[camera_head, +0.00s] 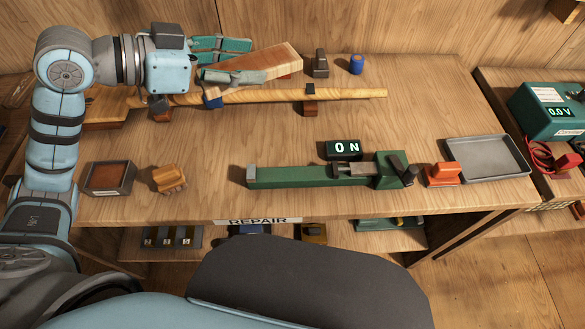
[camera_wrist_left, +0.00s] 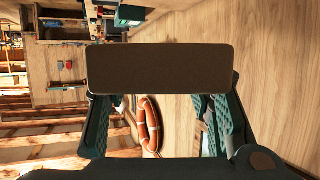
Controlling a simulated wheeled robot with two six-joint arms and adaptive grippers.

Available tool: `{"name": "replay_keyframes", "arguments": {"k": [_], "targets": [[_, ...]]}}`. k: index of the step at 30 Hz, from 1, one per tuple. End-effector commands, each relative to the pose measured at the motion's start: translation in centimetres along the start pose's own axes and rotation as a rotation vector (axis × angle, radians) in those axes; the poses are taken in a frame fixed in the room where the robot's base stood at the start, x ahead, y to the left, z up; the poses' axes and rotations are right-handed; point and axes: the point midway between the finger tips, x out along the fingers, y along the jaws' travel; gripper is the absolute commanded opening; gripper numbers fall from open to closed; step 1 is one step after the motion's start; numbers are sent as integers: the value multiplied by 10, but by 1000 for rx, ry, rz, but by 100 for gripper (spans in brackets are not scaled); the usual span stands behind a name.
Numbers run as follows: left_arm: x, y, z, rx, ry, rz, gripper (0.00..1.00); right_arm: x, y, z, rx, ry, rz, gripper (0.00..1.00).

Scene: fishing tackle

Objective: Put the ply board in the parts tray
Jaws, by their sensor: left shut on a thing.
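The ply board (camera_head: 270,60) is a flat wooden piece with a reddish edge, held tilted above the back of the bench. My left gripper (camera_head: 245,62) is shut on it, one green finger on each side. In the left wrist view the board (camera_wrist_left: 160,68) shows as a brown rectangle across the fingers (camera_wrist_left: 160,110). The parts tray (camera_head: 487,158) is a shallow grey metal tray at the right end of the bench, empty, well to the right of the gripper. My right gripper is not in view.
A long wooden rod (camera_head: 340,95) lies on supports below the board. A green fixture (camera_head: 310,176) with a display (camera_head: 343,148) and an orange block (camera_head: 443,174) stand left of the tray. A small dark box (camera_head: 126,187) sits front left.

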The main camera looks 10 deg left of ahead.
Motion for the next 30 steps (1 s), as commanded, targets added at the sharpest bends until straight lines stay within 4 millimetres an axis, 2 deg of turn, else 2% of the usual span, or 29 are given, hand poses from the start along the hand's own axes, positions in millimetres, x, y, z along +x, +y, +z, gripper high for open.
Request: {"name": "replay_keyframes", "arguments": {"k": [1,3,6,9,14,18,21,30], "targets": [[4,-1,-18,7,14,16,18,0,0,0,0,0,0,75],[12,0,-33,20,10,52,18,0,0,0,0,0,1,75],[26,8,-46,48,5,124,18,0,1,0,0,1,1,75],[43,24,-50,85,2,218,18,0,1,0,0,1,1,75],[62,44,-18,135,-6,339,18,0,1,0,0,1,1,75],[63,49,11,157,-5,385,18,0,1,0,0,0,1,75],[62,53,24,170,-5,412,18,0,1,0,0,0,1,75],[61,55,29,177,-2,424,18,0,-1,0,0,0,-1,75]]}}
